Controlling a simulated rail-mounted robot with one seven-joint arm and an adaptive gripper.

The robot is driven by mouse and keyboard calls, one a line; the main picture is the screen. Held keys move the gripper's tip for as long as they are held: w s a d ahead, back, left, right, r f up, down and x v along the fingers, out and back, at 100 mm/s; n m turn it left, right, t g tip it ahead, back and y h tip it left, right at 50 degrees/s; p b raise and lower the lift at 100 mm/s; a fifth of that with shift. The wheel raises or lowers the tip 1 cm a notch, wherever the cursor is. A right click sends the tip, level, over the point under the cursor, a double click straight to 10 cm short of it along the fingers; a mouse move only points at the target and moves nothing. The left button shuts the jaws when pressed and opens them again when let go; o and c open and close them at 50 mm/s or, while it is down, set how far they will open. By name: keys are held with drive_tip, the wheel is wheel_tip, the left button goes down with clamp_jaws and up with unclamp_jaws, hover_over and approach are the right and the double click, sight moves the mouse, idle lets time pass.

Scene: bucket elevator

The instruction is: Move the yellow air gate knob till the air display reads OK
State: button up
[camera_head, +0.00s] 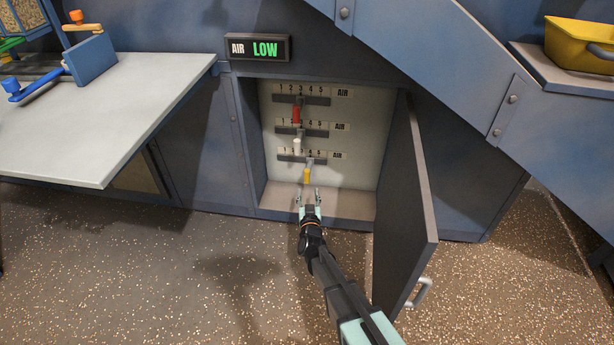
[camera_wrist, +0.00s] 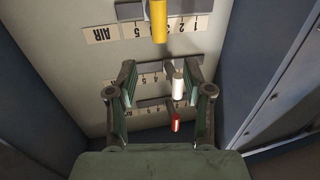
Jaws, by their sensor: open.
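The yellow air gate knob (camera_head: 307,175) hangs from the lowest of three slider rows in the open cabinet, around mark 4 of its 1 to 5 scale. In the wrist view, which is upside down, the yellow knob (camera_wrist: 158,20) is at the top, beyond the fingertips. The air display (camera_head: 259,48) above the cabinet reads LOW in green. My gripper (camera_head: 308,194) is open and empty, just below the yellow knob and apart from it. Its two fingers also show in the wrist view (camera_wrist: 160,75).
A red knob (camera_head: 296,115) and a white knob (camera_head: 297,146) hang from the upper two rows. The cabinet door (camera_head: 405,205) stands open to the right of my arm. A grey table (camera_head: 100,110) is on the left. Slider tracks and cabinet walls surround the gripper closely.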

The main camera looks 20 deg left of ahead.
sight(307, 175)
drive_tip(key=b+x, duration=0.3)
drive_tip(key=x, duration=0.8)
drive_tip(key=shift+f, duration=0.15)
drive_tip(key=shift+w+a+b, duration=0.15)
drive_tip(key=shift+w+b, duration=0.25)
drive_tip(key=shift+w, duration=0.2)
clamp_jaws()
